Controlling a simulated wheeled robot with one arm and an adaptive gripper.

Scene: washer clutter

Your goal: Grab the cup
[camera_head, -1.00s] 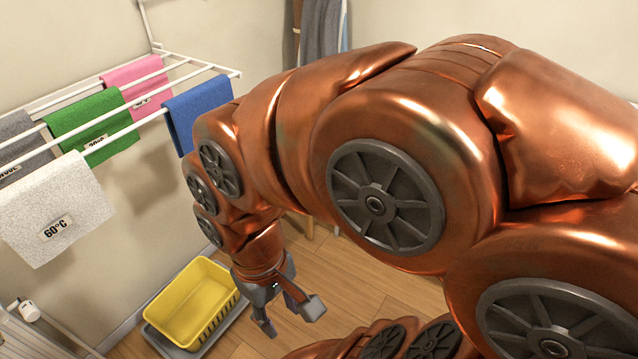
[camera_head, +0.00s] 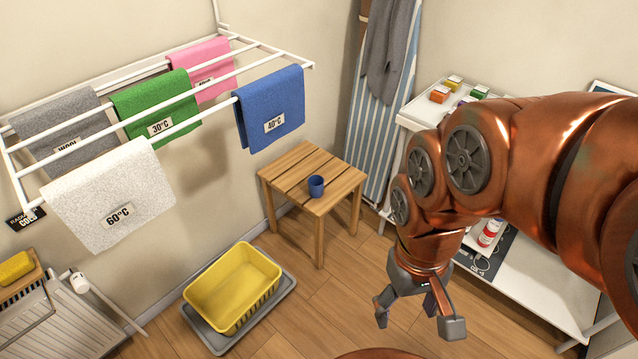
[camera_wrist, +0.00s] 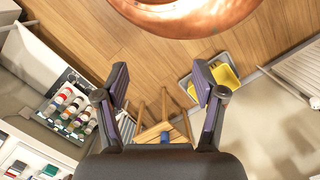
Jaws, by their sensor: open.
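A small dark blue cup (camera_head: 316,186) stands upright on a slatted wooden stool (camera_head: 290,167). My gripper (camera_head: 418,335) is open and empty, pointing down over the floor, in front and to the right of the stool in the head view. It is apart from the cup. In the wrist view my gripper's two fingers (camera_wrist: 160,98) are spread wide, and the cup (camera_wrist: 165,137) shows small between them, far beyond the fingertips and partly cut off by the gripper body. The stool (camera_wrist: 150,132) shows around it.
A yellow basket (camera_head: 235,290) sits on a grey tray on the floor, left of the stool. A drying rack with a blue towel (camera_head: 270,110) hangs above and left. A white shelf unit (camera_head: 525,295) stands right. Wooden floor is clear between basket and shelf.

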